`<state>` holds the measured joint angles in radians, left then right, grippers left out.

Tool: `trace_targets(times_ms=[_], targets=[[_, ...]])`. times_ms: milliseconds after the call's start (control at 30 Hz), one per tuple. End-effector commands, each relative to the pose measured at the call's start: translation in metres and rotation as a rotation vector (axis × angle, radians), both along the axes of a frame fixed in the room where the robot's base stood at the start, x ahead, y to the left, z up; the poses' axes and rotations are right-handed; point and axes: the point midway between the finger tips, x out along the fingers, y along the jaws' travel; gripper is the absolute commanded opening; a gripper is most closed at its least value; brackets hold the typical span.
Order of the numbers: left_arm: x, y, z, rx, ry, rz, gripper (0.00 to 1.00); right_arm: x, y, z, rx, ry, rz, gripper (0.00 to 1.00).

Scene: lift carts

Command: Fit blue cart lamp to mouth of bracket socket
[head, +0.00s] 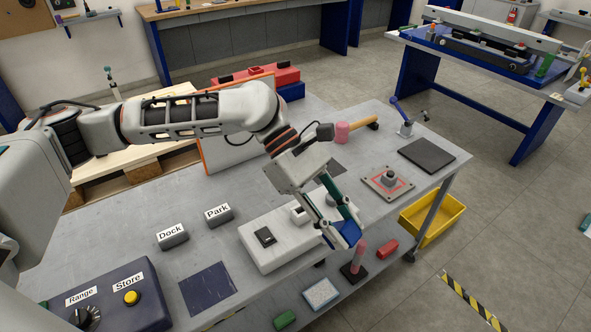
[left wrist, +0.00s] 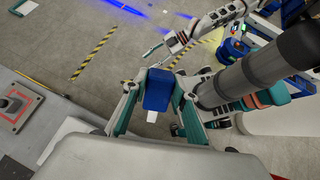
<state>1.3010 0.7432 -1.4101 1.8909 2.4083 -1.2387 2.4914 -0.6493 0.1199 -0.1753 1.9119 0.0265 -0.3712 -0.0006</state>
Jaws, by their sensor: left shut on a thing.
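My left gripper (head: 340,236) is shut on the blue cart lamp (head: 347,232), held near the right end of a light grey box on the bench. In the left wrist view the lamp (left wrist: 158,90) sits between the two teal-lined fingers, with floor behind it. The grey box (head: 262,262) has a dark square (head: 264,236) and a small whitish raised piece (head: 298,214) on top. A grey fixture with a round knob (head: 388,180) stands on a red-outlined plate farther right. I cannot tell which part is the bracket socket.
Dock (head: 172,236) and Park (head: 219,215) blocks stand on the bench left of the box. A control panel (head: 125,300) is at front left. A hammer (head: 350,130) and dark pad (head: 426,155) lie behind. A yellow bin (head: 440,215) is below, right.

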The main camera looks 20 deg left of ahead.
Motion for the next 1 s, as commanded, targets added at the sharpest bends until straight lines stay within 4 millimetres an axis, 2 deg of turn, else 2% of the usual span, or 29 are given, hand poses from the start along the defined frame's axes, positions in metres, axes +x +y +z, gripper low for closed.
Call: trace_targets(times_ms=[200, 400, 1000], targets=[[0.026, 0.005, 0.013, -0.179, 0.04, 0.308, 0.04, -0.001, -0.001, -0.001, -0.001, 0.003, -0.001, 0.4], [0.046, 0.014, 0.018, -0.301, 0.035, 0.502, 0.04, -0.002, -0.001, -0.001, -0.001, 0.004, -0.002, 0.4], [0.079, 0.038, 0.019, -0.465, -0.006, 0.758, 0.04, -0.003, -0.001, -0.002, -0.002, 0.005, 0.0, 0.4]])
